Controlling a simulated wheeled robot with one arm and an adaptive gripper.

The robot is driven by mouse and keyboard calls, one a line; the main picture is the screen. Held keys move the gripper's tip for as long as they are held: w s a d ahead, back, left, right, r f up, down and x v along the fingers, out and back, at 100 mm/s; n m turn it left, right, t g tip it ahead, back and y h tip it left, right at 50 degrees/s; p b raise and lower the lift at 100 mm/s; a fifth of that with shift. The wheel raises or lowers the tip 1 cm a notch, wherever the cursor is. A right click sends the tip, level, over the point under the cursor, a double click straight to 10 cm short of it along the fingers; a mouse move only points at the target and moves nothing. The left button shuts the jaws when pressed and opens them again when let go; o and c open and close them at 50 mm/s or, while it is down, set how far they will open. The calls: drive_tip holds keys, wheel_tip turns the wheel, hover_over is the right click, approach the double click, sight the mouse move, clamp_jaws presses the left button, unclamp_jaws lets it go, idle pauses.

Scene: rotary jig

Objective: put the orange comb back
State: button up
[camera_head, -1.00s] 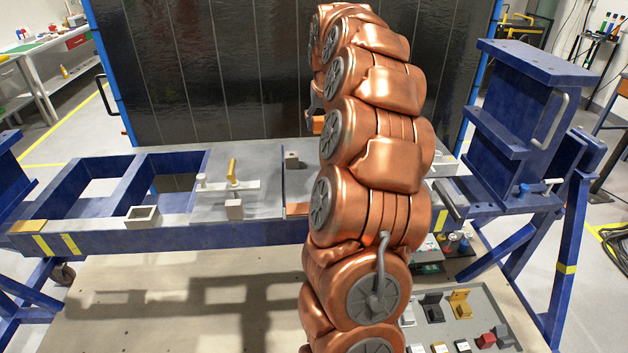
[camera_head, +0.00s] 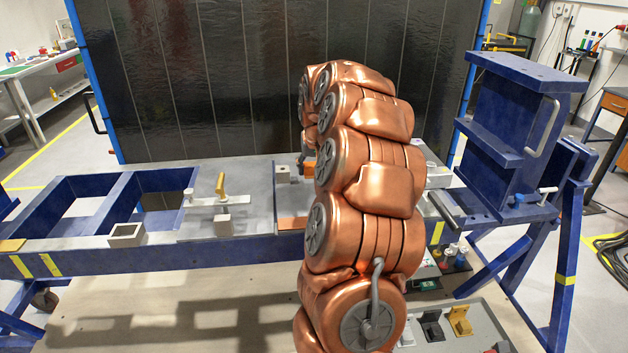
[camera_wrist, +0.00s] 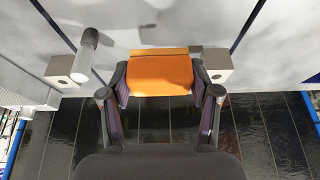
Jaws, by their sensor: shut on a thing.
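The orange comb (camera_wrist: 160,75) is between the two fingers of my gripper (camera_wrist: 158,82) in the wrist view. It shows as a plain orange block with a broad flat face. My gripper is shut on its two sides. Pale blocks with round holes stand to the left (camera_wrist: 65,70) and right (camera_wrist: 216,65) of the comb in that view. In the head view my arm hides most of the gripper and comb, which are low over the jig's grey plate (camera_head: 258,190). I cannot tell whether the comb touches anything.
A grey post (camera_wrist: 88,50) stands near the left block. On the blue jig frame (camera_head: 170,262), a toggle clamp with a yellow handle (camera_head: 221,184) and a square grey socket (camera_head: 127,235) are left of my arm. A tall blue bracket (camera_head: 508,120) rises at right. A dark panel stands behind.

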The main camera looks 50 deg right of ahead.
sight(314, 192)
drive_tip(key=shift+s+f+p, duration=0.1)
drive_tip(key=shift+f+p, duration=0.65)
drive_tip(key=shift+f, duration=1.75)
drive_tip(key=shift+f, duration=0.2)
drive_tip(key=o, duration=1.2)
drive_tip(key=shift+r, duration=0.1)
drive_tip(key=b+v, duration=0.4)
drive_tip(key=v, duration=0.8)
drive_tip(key=shift+r, duration=0.15)
